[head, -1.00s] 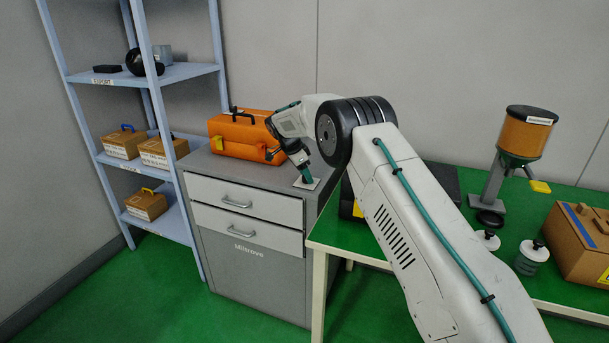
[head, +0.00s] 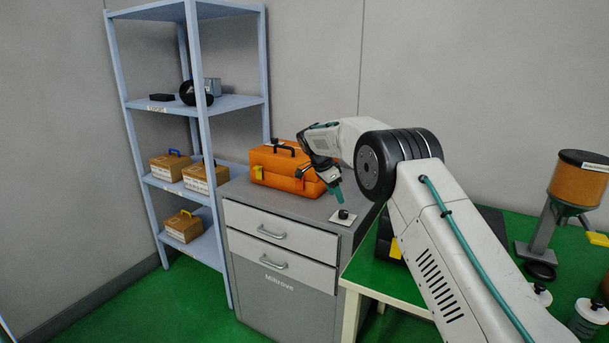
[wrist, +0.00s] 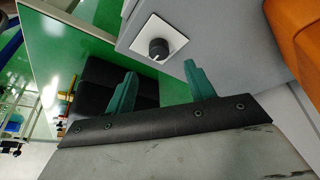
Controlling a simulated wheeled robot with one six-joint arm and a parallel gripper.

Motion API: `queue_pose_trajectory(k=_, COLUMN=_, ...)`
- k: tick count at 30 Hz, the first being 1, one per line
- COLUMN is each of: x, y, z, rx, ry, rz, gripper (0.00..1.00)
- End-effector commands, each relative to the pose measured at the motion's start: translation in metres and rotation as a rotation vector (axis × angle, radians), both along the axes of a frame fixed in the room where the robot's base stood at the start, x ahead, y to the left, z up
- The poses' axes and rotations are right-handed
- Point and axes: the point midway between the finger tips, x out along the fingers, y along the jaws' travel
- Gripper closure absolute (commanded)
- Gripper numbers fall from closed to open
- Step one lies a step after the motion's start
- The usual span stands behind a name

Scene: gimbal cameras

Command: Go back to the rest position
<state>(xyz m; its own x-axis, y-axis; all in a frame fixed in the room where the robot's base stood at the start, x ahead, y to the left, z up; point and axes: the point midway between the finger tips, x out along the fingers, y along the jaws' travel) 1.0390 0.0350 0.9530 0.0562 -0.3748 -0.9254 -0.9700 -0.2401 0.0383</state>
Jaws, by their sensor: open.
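My gripper (head: 335,193) is above the right part of the grey drawer cabinet's top (head: 315,208), with its green fingers pointing down. In the wrist view my gripper (wrist: 158,82) shows two green fingers spread apart with nothing between them. A small black knob on a white square plate (head: 343,217) lies on the cabinet top just below the fingertips. The knob also shows in the wrist view (wrist: 158,49), beyond the fingers and apart from them.
An orange toolbox (head: 283,170) stands on the cabinet, close to my wrist. A blue shelf rack (head: 205,150) with cardboard boxes (head: 184,226) is at the left. A green-topped table (head: 375,275) with a black case (wrist: 100,85) is at the right.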

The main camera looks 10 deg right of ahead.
Motion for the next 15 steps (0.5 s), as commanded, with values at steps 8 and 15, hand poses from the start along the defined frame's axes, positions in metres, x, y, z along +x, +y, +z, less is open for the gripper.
queue_pose_trajectory(k=8, x=-0.054, y=0.001, z=-0.035, rx=0.043, ry=0.267, rz=0.354, gripper=0.46)
queue_pose_trajectory(k=15, x=-0.125, y=-0.009, z=0.004, rx=0.121, ry=0.41, rz=0.622, gripper=0.46)
